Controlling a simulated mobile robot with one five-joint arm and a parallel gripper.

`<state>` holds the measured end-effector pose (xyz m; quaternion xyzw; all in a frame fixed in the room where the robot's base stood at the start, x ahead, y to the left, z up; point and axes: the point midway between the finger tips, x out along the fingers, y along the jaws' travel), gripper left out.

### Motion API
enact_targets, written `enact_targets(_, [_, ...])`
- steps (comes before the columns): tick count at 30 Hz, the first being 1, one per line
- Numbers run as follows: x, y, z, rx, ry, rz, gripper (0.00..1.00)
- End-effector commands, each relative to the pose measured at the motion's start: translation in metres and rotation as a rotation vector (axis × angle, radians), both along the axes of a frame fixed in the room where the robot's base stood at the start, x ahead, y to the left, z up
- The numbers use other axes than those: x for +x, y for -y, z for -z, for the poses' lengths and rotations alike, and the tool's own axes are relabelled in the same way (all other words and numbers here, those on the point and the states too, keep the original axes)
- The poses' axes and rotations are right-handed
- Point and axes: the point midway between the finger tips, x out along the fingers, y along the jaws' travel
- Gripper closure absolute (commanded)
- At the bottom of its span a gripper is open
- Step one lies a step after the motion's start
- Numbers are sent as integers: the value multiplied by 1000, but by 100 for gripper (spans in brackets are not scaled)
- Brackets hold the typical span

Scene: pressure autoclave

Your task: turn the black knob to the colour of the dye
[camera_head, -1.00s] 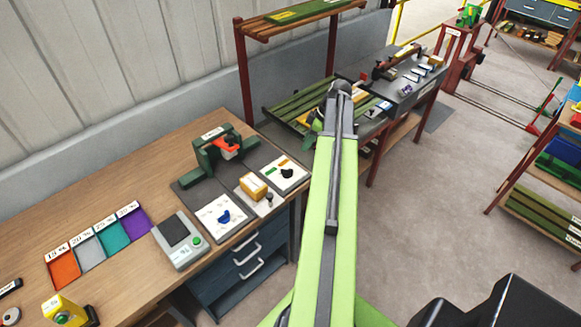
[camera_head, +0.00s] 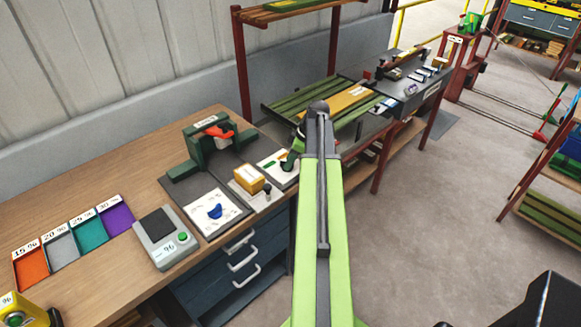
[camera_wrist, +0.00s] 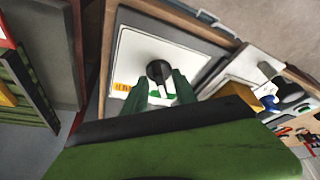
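The black knob (camera_wrist: 158,70) sits on a white panel (camera_wrist: 130,55) in the wrist view. An orange mark (camera_wrist: 122,87) and a green mark (camera_wrist: 155,101) show on the panel near it. My gripper (camera_wrist: 166,77) is open, its two green fingers apart at the knob's near side; I cannot tell whether they touch it. In the head view the same white panel (camera_head: 268,159) is partly hidden by my gripper (camera_head: 289,162), and the knob is hidden there. I cannot make out which thing is the dye.
Coloured trays (camera_head: 90,230) lie further left. Open floor lies right.

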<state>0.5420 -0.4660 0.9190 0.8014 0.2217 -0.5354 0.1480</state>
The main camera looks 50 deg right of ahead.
Motion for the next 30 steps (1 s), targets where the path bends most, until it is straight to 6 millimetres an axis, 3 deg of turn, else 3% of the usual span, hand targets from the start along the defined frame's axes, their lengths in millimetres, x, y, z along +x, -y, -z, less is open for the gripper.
enact_targets(8, [0,0,1,0,0,0,66])
enact_targets(16, [0,0,1,0,0,1,100])
enact_targets(30, [-1,0,1,-2,0,29,100])
